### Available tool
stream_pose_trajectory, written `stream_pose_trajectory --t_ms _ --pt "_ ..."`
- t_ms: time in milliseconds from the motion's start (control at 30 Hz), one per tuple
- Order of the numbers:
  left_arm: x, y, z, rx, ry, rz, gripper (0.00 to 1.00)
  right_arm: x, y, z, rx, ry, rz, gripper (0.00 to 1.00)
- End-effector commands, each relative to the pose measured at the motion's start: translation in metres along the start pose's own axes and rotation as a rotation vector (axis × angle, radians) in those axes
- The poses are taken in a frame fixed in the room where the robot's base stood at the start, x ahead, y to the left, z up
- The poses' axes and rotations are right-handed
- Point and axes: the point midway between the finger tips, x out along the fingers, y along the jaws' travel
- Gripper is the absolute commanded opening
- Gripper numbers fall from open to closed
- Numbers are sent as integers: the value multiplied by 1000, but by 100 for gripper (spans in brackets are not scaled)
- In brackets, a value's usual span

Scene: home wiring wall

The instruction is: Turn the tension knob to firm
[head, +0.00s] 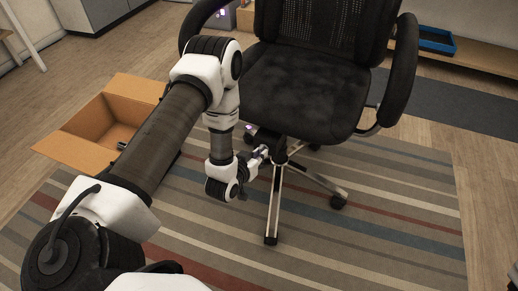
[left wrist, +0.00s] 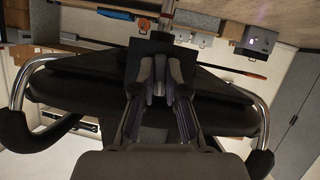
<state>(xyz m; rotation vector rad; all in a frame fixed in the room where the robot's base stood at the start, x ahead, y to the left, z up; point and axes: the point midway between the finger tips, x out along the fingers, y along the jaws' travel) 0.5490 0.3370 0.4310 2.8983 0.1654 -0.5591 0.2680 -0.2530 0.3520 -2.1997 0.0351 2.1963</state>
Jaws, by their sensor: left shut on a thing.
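The black office chair (head: 300,97) stands on the striped rug, and my left arm reaches in beneath its seat. My left gripper (head: 262,152) is at the underside of the seat, near the central column. In the left wrist view, the fingers of my left gripper (left wrist: 159,88) are closed around the tension knob (left wrist: 159,72), a small dark grey part under the seat. The fingers cover most of the knob, so its setting cannot be read. The seat hides the knob in the head view. My right gripper is not in view.
An open cardboard box (head: 88,150) stands on the floor to the left of my arm. The chair's metal star base (head: 273,205) spreads below the gripper. A blue tray (head: 437,40) lies on a low wooden bench at the back right. The rug's right part is clear.

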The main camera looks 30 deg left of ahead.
Motion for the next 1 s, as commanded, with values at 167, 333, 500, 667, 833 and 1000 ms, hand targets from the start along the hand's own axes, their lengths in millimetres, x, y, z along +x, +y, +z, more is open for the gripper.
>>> stream_pose_trajectory --t_ms 167,333,500,667,833,1000 --pt "0 3 -6 154 7 -58 0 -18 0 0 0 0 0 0" --pt "1 4 -5 303 8 -120 0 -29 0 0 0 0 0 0" --pt "1 4 -5 451 10 -183 0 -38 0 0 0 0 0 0" --pt "2 4 -4 591 10 -242 0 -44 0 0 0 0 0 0" --pt "2 4 -3 738 12 -305 0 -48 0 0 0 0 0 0" --pt "3 4 -2 873 12 -363 0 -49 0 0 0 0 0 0"
